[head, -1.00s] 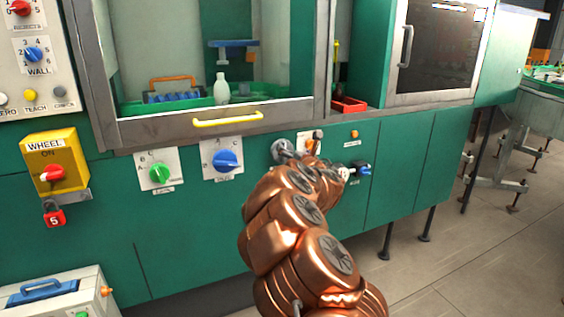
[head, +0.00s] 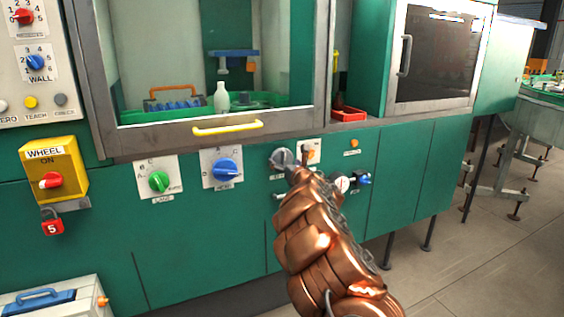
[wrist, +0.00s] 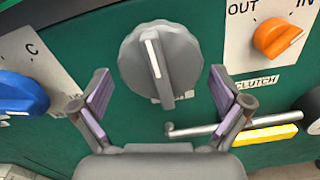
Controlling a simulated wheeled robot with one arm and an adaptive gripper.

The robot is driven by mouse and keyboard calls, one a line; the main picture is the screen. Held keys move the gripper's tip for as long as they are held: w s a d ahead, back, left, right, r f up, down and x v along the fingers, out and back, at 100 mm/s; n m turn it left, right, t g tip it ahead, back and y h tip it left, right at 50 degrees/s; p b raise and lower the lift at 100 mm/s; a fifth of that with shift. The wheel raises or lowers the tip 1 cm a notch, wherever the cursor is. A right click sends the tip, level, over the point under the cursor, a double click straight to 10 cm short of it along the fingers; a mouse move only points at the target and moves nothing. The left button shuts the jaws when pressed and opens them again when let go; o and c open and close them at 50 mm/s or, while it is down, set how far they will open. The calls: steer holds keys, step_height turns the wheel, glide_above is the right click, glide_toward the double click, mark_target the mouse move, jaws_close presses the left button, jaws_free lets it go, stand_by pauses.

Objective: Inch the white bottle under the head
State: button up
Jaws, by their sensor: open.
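The white bottle (head: 221,97) stands upright on the green surface behind the cabinet window. The blue head (head: 234,53) is above it and appears slightly to its right. My gripper (wrist: 160,90) is open in front of the green panel, with one finger on each side of a grey knob (wrist: 160,62). The knob's white pointer line is near vertical, tilted slightly. The fingers look apart from the knob. In the head view the grey knob (head: 282,158) is partly behind my wrist. The label under the knob is mostly hidden.
An orange clutch knob (wrist: 277,38) sits right of the grey knob, with a grey bar and yellow block (wrist: 268,135) below it. A blue knob (wrist: 20,95) is to the left. A yellow handle (head: 228,127) sticks out under the window.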

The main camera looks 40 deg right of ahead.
steer(key=shift+x, duration=1.1)
steer(key=c, duration=0.9)
steer(key=shift+o, duration=0.2)
steer(key=shift+f+m, duration=0.15)
steer(key=shift+m, duration=0.15)
